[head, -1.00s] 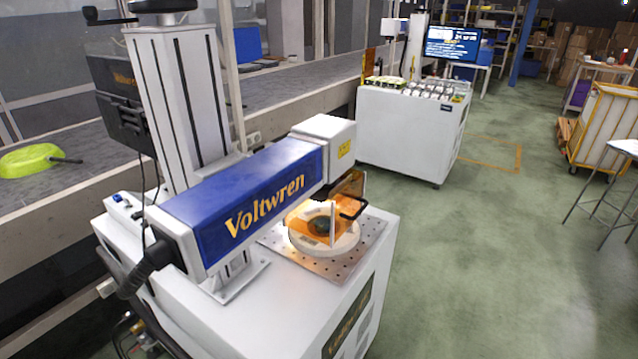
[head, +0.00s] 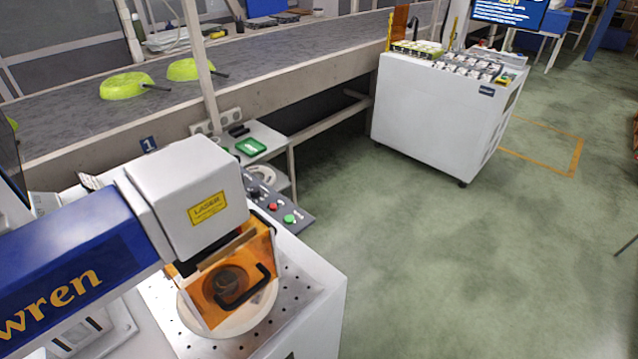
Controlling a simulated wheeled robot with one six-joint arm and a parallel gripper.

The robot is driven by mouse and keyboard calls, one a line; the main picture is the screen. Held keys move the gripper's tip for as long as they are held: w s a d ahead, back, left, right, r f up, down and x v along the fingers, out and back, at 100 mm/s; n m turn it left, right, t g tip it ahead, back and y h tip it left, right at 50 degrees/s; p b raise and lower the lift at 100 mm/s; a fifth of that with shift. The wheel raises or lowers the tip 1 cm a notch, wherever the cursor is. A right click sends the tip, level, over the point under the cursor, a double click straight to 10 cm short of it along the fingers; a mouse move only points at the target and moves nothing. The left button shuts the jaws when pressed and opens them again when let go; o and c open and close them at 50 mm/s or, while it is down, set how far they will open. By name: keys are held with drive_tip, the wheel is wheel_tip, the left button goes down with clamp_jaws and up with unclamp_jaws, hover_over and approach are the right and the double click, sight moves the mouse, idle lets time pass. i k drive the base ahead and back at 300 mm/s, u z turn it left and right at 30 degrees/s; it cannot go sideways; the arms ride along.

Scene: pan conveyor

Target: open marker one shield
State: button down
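The marker (head: 80,270) is a laser machine with a blue and white head at the lower left of the head view. Its shield (head: 205,285) is a tilted orange see-through panel under the white laser head, with a black handle (head: 243,288) on its front. The shield hangs down in front of a round pale plate (head: 240,322), and a dark round thing shows dimly through it. A small sign with "1" (head: 149,144) is on the conveyor's side behind the marker. My gripper is not in view.
A control panel with red and green buttons (head: 289,218) sits behind the shield. A small table with a green tray (head: 250,146) stands beside the conveyor (head: 270,75), which carries lime-green pans (head: 127,85). A white cabinet (head: 430,115) stands further back.

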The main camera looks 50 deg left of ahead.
sight(261, 245)
drive_tip(key=i, duration=2.65)
drive_tip(key=u, duration=4.05)
